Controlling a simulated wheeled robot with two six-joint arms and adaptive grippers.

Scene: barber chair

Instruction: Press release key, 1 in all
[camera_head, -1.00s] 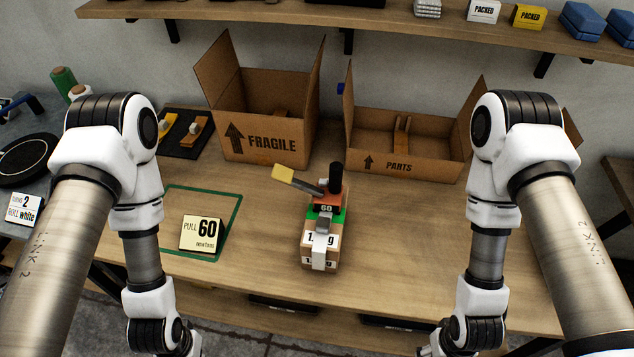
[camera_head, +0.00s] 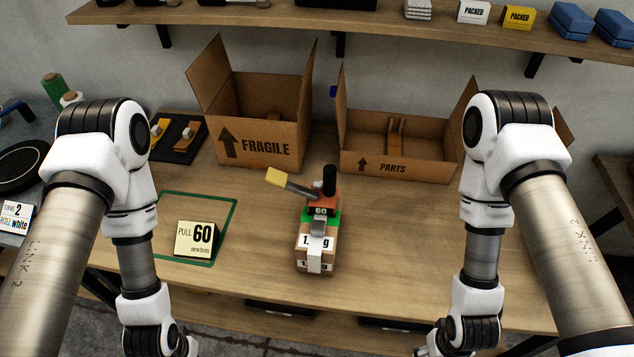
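A strapping tool with an orange-red body (camera_head: 322,206), a yellow-ended lever (camera_head: 280,178) and a black upright handle (camera_head: 329,180) sits on top of a small brown box (camera_head: 316,262) on the workbench. The tool's display reads 60. No part is clearly marked as the release key, so I cannot tell which one it is. My left and right arms hang down on either side of the box. Both grippers lie below the bottom edge of the picture, apart from the tool.
A PULL 60 newtons card (camera_head: 195,239) stands inside a green outline (camera_head: 230,215) left of the box. Open FRAGILE (camera_head: 262,150) and PARTS (camera_head: 400,167) cartons stand behind. A dark tray (camera_head: 181,137) lies back left. The bench (camera_head: 400,255) right of the box is clear.

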